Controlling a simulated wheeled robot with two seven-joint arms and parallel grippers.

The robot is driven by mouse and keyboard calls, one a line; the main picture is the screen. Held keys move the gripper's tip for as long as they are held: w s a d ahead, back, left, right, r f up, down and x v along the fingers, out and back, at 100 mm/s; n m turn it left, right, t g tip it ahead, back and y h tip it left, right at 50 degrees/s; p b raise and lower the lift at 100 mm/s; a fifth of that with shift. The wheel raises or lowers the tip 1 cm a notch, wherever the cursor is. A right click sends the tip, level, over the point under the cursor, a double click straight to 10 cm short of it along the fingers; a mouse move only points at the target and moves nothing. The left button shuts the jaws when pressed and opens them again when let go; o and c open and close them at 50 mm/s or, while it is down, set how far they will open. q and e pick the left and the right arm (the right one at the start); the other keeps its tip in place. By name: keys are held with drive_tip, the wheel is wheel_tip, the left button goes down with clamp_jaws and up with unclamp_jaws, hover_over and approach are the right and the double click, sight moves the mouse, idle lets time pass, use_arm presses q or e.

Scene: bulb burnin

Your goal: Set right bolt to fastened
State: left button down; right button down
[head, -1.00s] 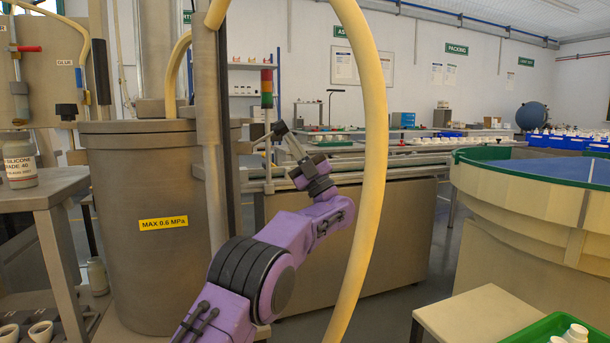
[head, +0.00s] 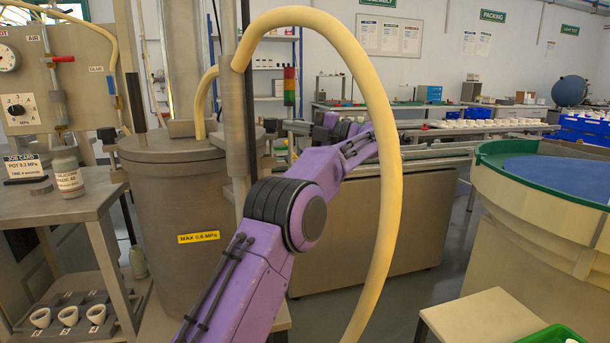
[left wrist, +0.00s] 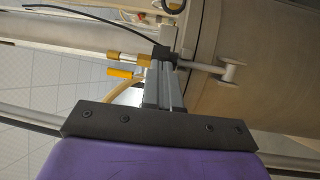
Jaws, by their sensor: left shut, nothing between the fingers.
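The grey pressure pot (head: 180,195) with its lid stands left of centre in the head view. A dark knob, likely the right bolt (head: 271,125), shows at the lid's right side; its setting is unclear there. In the left wrist view a metal bolt rod with a cross-piece (left wrist: 230,72) sits against the pot wall (left wrist: 275,75), just right of my fingertips. My left gripper (left wrist: 163,67) is shut and empty, close to the rod; I cannot tell whether they touch. In the head view my left gripper (head: 328,124) is partly hidden behind my own wrist. My right gripper is out of view.
A thick yellow hose (head: 385,190) arches in front of my left arm. A steel column (head: 236,110) rises beside the pot. A side table (head: 80,205) stands left, and a green-rimmed round feeder (head: 545,165) stands right. Floor shows between conveyor and feeder.

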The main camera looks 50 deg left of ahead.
use_arm(q)
drive_tip(key=shift+s+a+r+n+t+h+p, duration=0.3)
drive_tip(key=shift+s+a+r+t+h+p, duration=0.2)
drive_tip(key=shift+h+p, duration=0.35)
drive_tip(key=shift+f, duration=0.1)
